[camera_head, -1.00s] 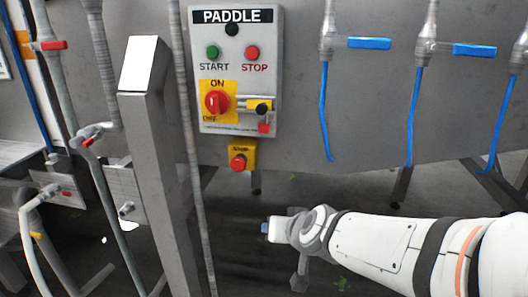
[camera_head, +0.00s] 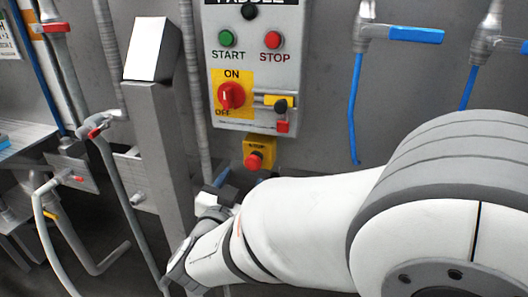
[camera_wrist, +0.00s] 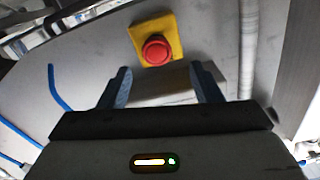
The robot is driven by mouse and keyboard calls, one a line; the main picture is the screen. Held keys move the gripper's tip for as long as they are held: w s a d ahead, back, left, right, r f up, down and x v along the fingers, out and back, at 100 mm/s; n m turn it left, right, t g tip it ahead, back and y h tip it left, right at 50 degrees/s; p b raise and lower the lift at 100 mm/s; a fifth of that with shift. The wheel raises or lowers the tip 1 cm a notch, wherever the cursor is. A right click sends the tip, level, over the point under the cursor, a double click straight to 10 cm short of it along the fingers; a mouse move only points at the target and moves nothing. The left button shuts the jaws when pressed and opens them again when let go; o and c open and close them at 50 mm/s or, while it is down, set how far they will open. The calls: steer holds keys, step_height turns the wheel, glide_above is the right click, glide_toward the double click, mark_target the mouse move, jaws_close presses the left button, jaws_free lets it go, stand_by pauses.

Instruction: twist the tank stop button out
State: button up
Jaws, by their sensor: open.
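The tank stop button (camera_head: 254,161) is a red mushroom knob on a small yellow box (camera_head: 261,147) below the paddle panel. In the wrist view the red button (camera_wrist: 156,49) sits on its yellow plate (camera_wrist: 138,37), beyond the fingertips and roughly between them. My gripper (camera_wrist: 162,84) is open, with its two blue-grey fingers apart and nothing between them. The fingers do not touch the button. In the head view my gripper (camera_head: 213,196) is just below and left of the button, partly hidden by my arm.
The paddle panel (camera_head: 241,126) above has green start and red stop buttons and a red switch. A grey post (camera_head: 163,150) stands close left of my gripper. Hoses and pipes hang farther left. Blue-handled valves (camera_head: 416,34) are at upper right.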

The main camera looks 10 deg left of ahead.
mark_target(251, 165)
steer(key=w, duration=0.6)
steer(key=shift+d, duration=0.35)
steer(key=shift+c, duration=0.5)
